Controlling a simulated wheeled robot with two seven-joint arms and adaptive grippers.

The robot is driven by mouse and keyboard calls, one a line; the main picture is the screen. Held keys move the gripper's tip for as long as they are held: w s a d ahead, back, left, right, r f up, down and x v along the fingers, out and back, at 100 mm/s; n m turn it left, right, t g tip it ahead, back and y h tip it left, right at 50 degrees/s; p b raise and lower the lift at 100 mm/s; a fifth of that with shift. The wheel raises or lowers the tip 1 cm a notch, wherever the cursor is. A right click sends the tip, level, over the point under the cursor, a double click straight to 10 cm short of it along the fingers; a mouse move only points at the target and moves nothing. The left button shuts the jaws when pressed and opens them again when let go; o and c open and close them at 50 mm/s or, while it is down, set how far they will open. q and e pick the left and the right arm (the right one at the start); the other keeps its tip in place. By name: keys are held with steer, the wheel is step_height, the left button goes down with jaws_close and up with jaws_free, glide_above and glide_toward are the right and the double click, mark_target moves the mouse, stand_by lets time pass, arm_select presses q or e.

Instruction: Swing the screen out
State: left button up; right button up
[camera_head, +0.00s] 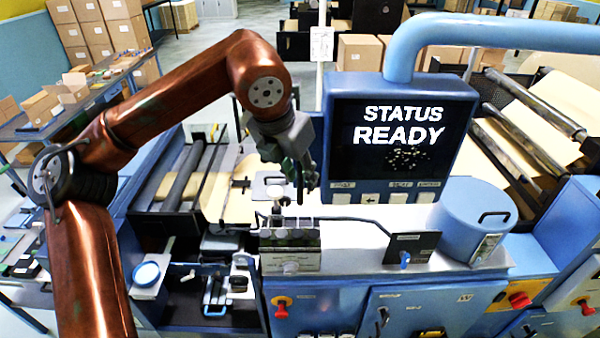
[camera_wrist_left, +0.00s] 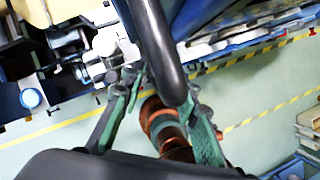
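The screen (camera_head: 398,140) is a blue-framed panel reading "STATUS READY", hanging from a thick blue curved tube (camera_head: 500,35) and facing me. My left gripper (camera_head: 303,178) is at the lower left edge of the screen, pointing down. In the left wrist view my left gripper (camera_wrist_left: 163,82) has its two green fingers spread. A dark rounded bar (camera_wrist_left: 157,45) reaches down between the fingertips, with space beside it; I cannot tell whether either finger touches it. My right gripper is in neither view.
Below the screen is a blue machine counter with a blue lidded drum (camera_head: 475,225), a black panel (camera_head: 412,247) and a small valve block (camera_head: 290,250). Rollers with kraft paper (camera_head: 530,130) lie right. Cardboard boxes (camera_head: 100,30) stand at the back left.

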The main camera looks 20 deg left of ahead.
arm_select(q)
steer(key=shift+c, duration=0.4)
jaws_close()
stand_by(0.4)
